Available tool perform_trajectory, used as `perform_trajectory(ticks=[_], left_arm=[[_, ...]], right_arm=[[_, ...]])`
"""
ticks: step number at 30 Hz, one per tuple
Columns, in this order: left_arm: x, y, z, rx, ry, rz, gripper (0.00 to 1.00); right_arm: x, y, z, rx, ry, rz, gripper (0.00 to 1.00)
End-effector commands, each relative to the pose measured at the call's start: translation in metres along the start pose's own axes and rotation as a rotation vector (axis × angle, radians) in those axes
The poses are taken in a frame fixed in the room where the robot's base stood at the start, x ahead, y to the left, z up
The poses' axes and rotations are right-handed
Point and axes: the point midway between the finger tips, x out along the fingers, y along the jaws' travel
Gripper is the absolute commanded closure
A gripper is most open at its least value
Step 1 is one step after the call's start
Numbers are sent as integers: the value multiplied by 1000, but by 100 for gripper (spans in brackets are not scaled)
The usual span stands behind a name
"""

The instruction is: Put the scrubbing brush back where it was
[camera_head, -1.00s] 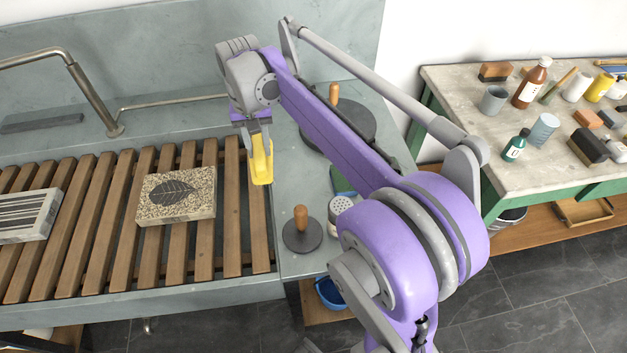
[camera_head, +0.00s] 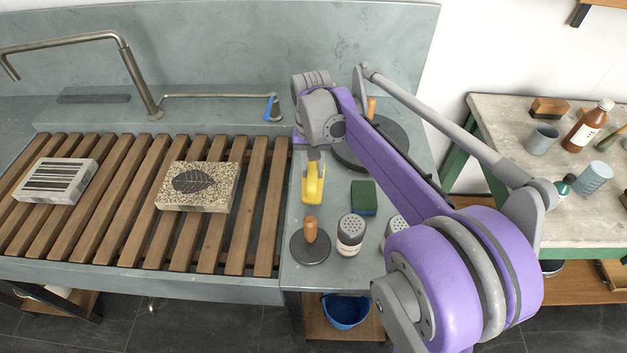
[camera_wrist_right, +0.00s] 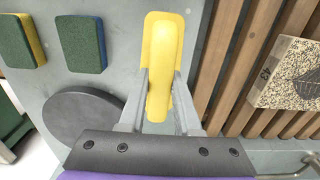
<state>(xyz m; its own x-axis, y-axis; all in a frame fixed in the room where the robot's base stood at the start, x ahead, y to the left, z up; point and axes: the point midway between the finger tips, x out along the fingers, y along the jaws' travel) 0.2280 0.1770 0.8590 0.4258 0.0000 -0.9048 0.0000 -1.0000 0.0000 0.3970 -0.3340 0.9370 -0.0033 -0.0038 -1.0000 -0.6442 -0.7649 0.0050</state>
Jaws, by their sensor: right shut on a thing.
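The yellow scrubbing brush (camera_head: 314,187) is held in my right gripper (camera_head: 313,163), over the grey counter just right of the wooden slats. In the right wrist view the brush (camera_wrist_right: 161,50) points away from the palm, with the fingers of my right gripper (camera_wrist_right: 158,108) shut on its sides. Its bristles are hidden from both views. I cannot tell whether its lower end touches the counter. My left gripper is not in view.
Near the brush on the counter (camera_head: 302,275) stand a round disc with a wooden knob (camera_head: 310,245), a shaker (camera_head: 350,235) and a green sponge (camera_head: 363,198). A larger dark disc (camera_head: 352,155) is behind. Slats (camera_head: 262,205) carry two printed blocks.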

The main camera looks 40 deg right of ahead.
Motion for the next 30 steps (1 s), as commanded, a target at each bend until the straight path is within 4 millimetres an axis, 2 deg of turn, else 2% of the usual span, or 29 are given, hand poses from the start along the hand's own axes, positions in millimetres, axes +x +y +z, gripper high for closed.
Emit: perform_trajectory(ticks=[9,21,22,26,27,30], left_arm=[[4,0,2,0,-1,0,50],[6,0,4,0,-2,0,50],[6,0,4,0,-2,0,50],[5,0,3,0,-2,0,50],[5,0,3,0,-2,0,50],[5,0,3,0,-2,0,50]], right_arm=[[38,0,0,0,0,0,100],[43,0,0,0,0,0,100],[43,0,0,0,0,0,65],[42,0,0,0,0,0,41],[42,0,0,0,0,0,38],[42,0,0,0,0,0,38]])
